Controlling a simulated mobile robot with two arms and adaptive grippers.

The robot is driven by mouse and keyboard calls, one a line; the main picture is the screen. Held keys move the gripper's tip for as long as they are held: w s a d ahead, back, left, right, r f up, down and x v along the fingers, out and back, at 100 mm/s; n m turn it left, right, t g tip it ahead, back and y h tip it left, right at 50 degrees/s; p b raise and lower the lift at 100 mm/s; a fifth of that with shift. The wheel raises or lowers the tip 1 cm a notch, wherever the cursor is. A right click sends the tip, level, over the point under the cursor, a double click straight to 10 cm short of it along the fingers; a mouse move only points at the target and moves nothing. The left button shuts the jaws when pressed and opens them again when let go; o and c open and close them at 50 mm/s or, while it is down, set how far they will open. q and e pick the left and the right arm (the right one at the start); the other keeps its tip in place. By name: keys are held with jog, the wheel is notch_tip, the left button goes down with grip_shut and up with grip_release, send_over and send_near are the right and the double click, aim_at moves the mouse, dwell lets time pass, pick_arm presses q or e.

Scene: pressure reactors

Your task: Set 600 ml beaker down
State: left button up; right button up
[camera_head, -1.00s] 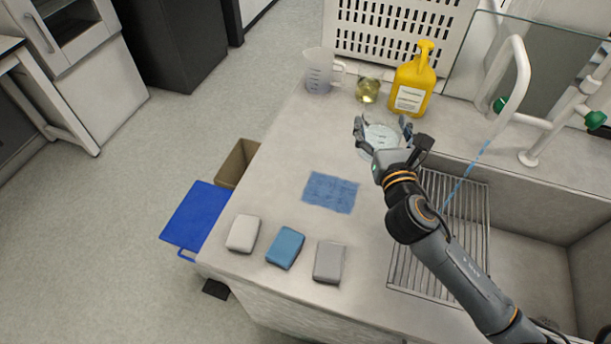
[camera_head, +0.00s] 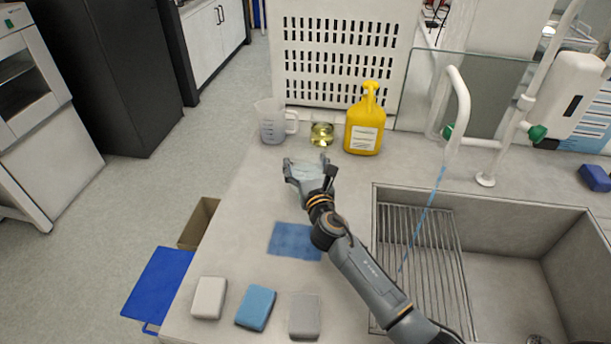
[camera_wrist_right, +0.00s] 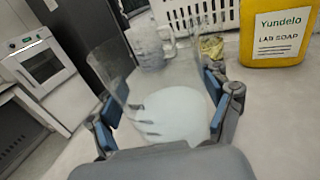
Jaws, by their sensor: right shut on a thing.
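A clear glass beaker (camera_wrist_right: 165,85) with white markings fills the space between the fingers of my right gripper (camera_wrist_right: 165,110) in the right wrist view. The gripper is shut on it, with blue pads on either side of the glass. My left gripper is out of view.
A blue cloth (camera_head: 293,241) and several sponges lie in front. The sink (camera_head: 500,270) is at right.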

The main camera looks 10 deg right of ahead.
jog(key=shift+f+b, duration=0.55)
jog(key=shift+f, duration=0.95)
jog(key=shift+f, duration=0.1)
jog(key=o, duration=1.3)
jog(key=shift+f, duration=0.1)
jog(key=shift+c, duration=0.2)
jog(key=s, duration=1.2)
jog(key=shift+r, duration=0.2)
